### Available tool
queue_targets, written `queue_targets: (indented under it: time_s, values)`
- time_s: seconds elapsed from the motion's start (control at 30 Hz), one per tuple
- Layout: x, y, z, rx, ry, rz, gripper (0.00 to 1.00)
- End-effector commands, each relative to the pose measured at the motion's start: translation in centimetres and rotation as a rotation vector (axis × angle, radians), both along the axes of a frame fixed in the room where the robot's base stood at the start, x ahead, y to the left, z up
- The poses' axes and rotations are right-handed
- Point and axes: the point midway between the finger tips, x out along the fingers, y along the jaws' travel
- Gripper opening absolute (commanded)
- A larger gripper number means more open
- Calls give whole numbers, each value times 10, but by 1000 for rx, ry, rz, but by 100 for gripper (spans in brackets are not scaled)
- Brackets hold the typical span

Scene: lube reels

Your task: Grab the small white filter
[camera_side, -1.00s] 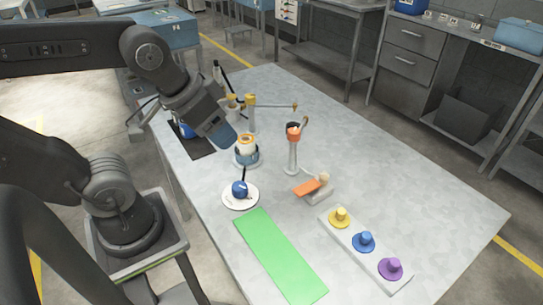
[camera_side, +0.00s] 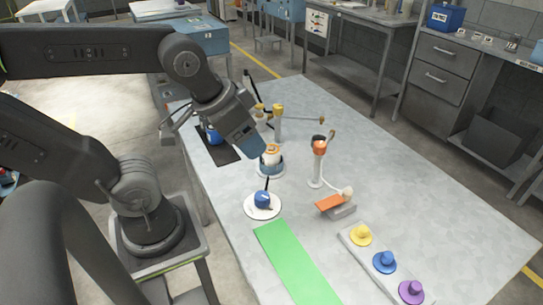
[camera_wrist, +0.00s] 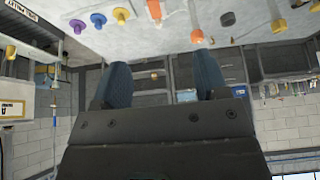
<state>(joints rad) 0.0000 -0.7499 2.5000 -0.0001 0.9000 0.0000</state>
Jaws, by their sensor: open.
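I cannot make out the white cylinder there.
Behind the holder stands a yellow-topped fixture (camera_side: 278,122) with a side arm. An orange-topped post (camera_side: 318,165) is to the right. A blue object on a white disc (camera_side: 254,212), a green strip (camera_side: 292,265) and a tray with yellow, blue and purple pieces (camera_side: 360,252) lie nearer.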

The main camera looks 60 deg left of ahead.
Motion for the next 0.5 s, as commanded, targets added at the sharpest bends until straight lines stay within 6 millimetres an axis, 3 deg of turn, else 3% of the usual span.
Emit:
queue_targets:
  time_s: [0.2,0.5]
  values:
    - [0,0,0,0,0,0,87]
    - [6,4,0,-3,12,25,87]
